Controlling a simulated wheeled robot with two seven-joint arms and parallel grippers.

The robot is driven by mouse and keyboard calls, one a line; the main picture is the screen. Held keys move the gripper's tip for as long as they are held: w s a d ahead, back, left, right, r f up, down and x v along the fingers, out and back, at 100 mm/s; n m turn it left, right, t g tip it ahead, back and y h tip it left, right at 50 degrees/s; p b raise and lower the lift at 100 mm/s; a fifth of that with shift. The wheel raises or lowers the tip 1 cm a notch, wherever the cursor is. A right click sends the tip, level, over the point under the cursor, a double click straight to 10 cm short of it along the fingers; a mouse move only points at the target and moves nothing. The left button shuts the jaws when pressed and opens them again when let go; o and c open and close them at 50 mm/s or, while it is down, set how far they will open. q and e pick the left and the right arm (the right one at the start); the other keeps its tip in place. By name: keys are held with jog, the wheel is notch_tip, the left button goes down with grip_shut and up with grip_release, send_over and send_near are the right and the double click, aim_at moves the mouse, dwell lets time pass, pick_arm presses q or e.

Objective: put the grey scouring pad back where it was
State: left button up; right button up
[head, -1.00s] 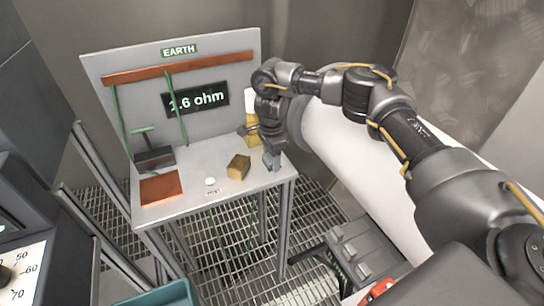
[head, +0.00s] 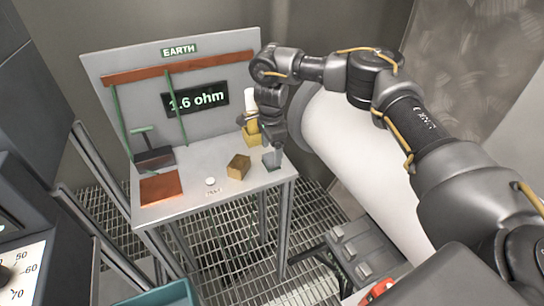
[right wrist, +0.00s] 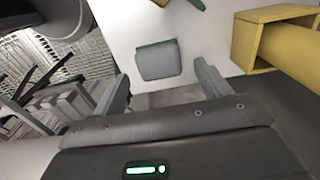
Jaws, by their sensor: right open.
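The grey scouring pad (head: 272,159) rests at the right end of the grey bench top (head: 215,160). In the right wrist view the pad (right wrist: 158,62) is a small grey square with a green edge, apart from my fingers and just beyond their tips. My right gripper (head: 268,141) is above and beside the pad, pointing down, open and empty. Its two spread fingers also show in the right wrist view (right wrist: 162,88). My left gripper is not in view.
A yellow holder (head: 251,138) with a white-and-yellow cylinder stands close behind my right gripper. A brown block (head: 238,167), a white round piece (head: 210,181) and a copper plate (head: 160,188) lie on the bench. A large white pipe (head: 350,150) is to the right.

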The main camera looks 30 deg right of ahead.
aim_at(271, 157)
notch_tip(271, 157, up, 8)
jog(key=shift+r, duration=0.25)
dwell(0.5)
